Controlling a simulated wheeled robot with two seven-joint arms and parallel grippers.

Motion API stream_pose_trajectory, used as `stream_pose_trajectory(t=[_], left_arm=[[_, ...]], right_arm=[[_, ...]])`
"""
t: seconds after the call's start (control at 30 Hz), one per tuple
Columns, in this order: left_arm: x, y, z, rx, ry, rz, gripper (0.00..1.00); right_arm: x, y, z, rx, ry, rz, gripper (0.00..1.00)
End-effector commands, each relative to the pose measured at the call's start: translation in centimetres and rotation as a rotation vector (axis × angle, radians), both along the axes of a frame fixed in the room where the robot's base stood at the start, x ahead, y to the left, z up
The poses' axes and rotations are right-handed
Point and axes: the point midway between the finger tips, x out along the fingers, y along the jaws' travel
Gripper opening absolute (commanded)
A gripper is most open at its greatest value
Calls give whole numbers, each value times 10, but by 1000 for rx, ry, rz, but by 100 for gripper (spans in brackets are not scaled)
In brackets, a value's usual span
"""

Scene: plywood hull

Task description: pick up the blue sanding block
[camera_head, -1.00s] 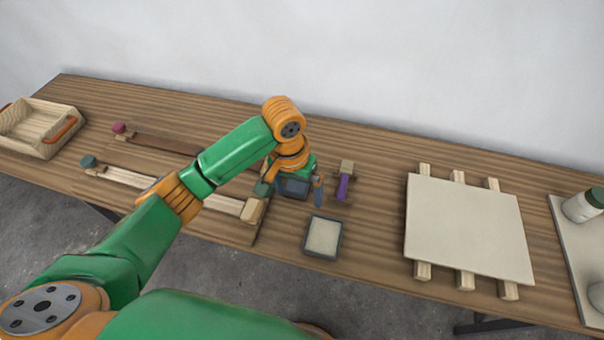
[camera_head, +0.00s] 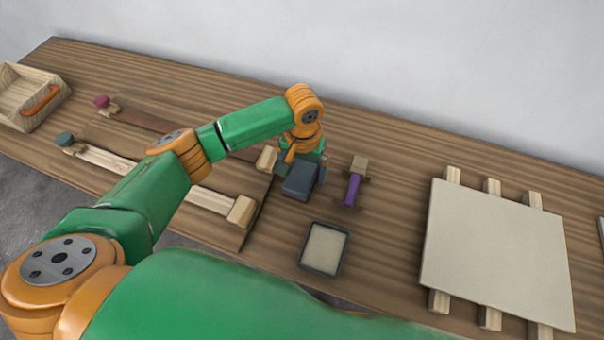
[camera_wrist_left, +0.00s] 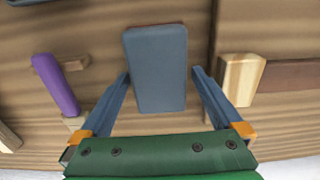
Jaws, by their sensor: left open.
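The blue sanding block (camera_head: 301,181) is a blue-grey slab on the plywood bench, right of the wooden bar clamps. In the left wrist view the block (camera_wrist_left: 157,68) fills the middle of the picture. My left gripper (camera_head: 303,171) is over the block and open. In the wrist view its two blue fingers (camera_wrist_left: 160,76) lie one on each side of the block, with narrow gaps that look clear of it. The block's far side is partly hidden by the gripper in the head view. My right gripper is not in view.
A purple-handled tool (camera_head: 353,189) lies close right of the block. A shallow grey-rimmed tray (camera_head: 304,255) is in front. Bar clamps (camera_head: 165,180) lie left, their wooden jaw (camera_wrist_left: 242,80) near one finger. A pale panel on wooden strips (camera_head: 495,248) is right; a wooden box (camera_head: 20,95) is far left.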

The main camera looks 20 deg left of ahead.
Motion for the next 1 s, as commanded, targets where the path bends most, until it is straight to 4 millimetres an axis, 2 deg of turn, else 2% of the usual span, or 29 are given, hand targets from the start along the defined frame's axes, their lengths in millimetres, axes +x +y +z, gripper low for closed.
stream_pose_trajectory(t=[0.07,0.3,0.4,0.63,0.73,0.87,1.0], left_arm=[[0,0,0,0,0,0,100],[0,0,0,0,0,-1,35],[0,0,1,-1,-1,-1,12],[0,0,2,-1,-1,-1,12],[1,-1,10,-2,-2,-1,12],[1,-1,33,-3,-4,-1,12],[-27,-6,66,-5,-5,-7,12]], right_arm=[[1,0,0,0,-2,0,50],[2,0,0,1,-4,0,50],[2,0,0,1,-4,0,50],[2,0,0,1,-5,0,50],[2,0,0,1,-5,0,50],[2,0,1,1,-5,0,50],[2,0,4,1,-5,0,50]])
